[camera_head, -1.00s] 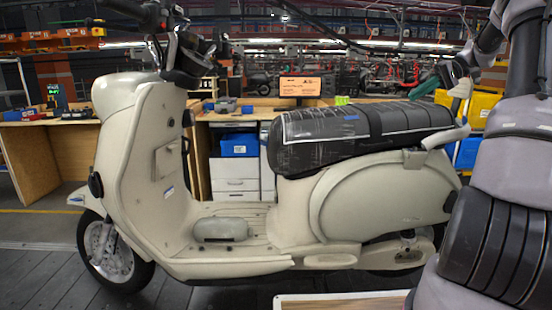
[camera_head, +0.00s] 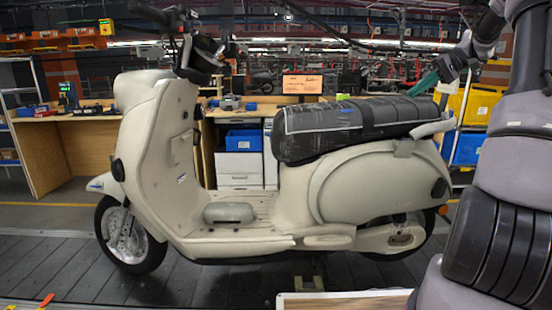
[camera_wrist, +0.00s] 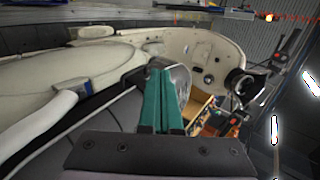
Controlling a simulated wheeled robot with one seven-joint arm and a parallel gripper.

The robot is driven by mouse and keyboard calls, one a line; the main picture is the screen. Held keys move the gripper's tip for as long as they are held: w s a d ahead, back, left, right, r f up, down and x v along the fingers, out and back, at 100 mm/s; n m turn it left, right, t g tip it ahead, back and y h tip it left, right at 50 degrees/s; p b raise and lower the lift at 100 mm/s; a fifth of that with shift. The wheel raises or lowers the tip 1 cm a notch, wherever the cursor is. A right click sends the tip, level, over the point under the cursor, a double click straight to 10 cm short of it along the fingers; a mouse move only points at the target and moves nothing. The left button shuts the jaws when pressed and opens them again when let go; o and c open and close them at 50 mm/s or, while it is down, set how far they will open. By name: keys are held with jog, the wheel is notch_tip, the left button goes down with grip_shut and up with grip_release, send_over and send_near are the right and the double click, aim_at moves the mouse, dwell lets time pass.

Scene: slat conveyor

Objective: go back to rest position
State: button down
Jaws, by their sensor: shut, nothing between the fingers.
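My gripper (camera_head: 424,84) shows at the upper right of the head view, above the rear of the scooter's seat. Its teal fingers point left and down; whether they touch the seat cannot be told. In the wrist view my gripper (camera_wrist: 161,85) has both teal fingers side by side, shut and empty. The cream scooter (camera_head: 335,190) stands upright on the dark slat conveyor (camera_head: 70,255), its front to the left. Its black seat (camera_head: 330,125) looks wrapped in plastic. In the wrist view the scooter body (camera_wrist: 60,75) lies beyond and left of the fingers.
A pale-edged board (camera_head: 345,300) lies at the bottom centre, near me. Behind the scooter are wooden workbenches (camera_head: 45,165), a white drawer unit (camera_head: 240,168) and a blue bin (camera_head: 243,140). Yellow bins (camera_head: 480,105) stand at the right, behind my arm.

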jog(key=s+a+r+m+t+h, duration=0.1)
jog(key=s+a+h, duration=0.2)
jog(key=s+a, duration=0.3)
jog(key=s+a+r+h, duration=0.2)
jog(key=s+a, duration=0.3)
jog(key=a, duration=0.1)
jog(key=s+a+f+m+t+h, duration=0.1)
jog(key=s+a+t, duration=0.1)
jog(key=s, duration=0.6)
jog(key=s+a+f+m+t+h, duration=0.2)
jog(key=s+a+t, duration=0.1)
jog(key=s, duration=0.5)
jog(key=shift+a+t, duration=0.2)
jog(key=shift+t, duration=0.6)
